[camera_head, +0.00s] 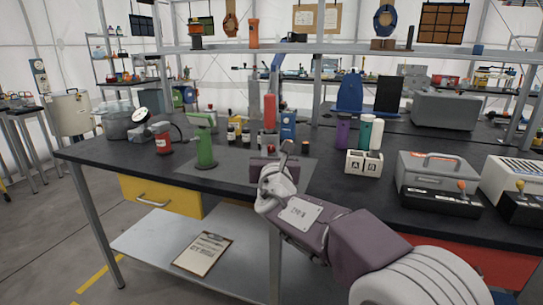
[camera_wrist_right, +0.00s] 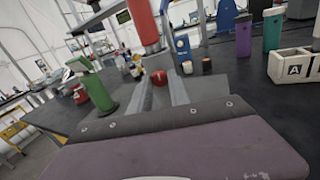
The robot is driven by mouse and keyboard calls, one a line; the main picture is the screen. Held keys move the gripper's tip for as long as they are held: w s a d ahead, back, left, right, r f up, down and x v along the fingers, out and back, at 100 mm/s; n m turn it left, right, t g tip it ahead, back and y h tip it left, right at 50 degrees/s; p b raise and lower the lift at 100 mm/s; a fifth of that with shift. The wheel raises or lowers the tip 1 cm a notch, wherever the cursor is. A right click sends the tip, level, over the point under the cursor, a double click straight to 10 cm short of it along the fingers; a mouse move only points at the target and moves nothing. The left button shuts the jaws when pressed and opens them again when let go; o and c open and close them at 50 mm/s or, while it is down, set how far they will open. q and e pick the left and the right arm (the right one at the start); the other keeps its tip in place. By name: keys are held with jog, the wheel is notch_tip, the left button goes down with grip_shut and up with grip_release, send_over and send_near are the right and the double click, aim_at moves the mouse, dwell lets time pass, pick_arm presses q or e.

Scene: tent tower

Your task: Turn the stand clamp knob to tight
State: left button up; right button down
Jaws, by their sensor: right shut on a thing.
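The stand (camera_head: 271,75) rises at the back of the dark bench behind my right gripper, with a red cylinder (camera_head: 269,108) on it. The red cylinder also shows at the top of the right wrist view (camera_wrist_right: 146,25). Below it, a round red knob (camera_wrist_right: 159,78) sits between the tips of my right gripper (camera_wrist_right: 160,80), which is shut on it. In the head view my right gripper (camera_head: 284,149) reaches over the grey mat to the stand's foot, and largely hides the knob. The knob's turn angle cannot be told. My left gripper is not in view.
A green device (camera_head: 205,148) and a red can (camera_head: 162,140) stand left of the gripper. Small bottles (camera_head: 238,132) stand close behind. A shelf (camera_head: 330,48) spans above.

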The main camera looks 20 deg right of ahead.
jog(key=m+b, duration=0.3)
jog(key=shift+f, duration=0.3)
jog(key=m+b, duration=0.4)
jog(key=shift+r+m, duration=0.1)
jog(key=shift+m, duration=0.2)
jog(key=m+b, duration=0.2)
jog(key=m, duration=0.2)
jog(key=shift+m+b, duration=0.3)
jog(key=shift+b, duration=0.05)
jog(key=m+b, duration=0.2)
jog(key=m, duration=0.2)
jog(key=shift+b, duration=0.3)
jog(key=m+b, duration=0.2)
jog(key=m, duration=0.3)
jog(key=m+b, duration=0.2)
jog(key=m, duration=0.2)
jog(key=shift+m, duration=0.3)
jog(key=m+b, duration=0.1)
jog(key=m, duration=0.3)
jog(key=shift+b, duration=0.35)
jog(key=m+b, duration=0.1)
jog(key=m, duration=0.4)
jog(key=shift+r, duration=0.15)
jog(key=shift+m, duration=0.3)
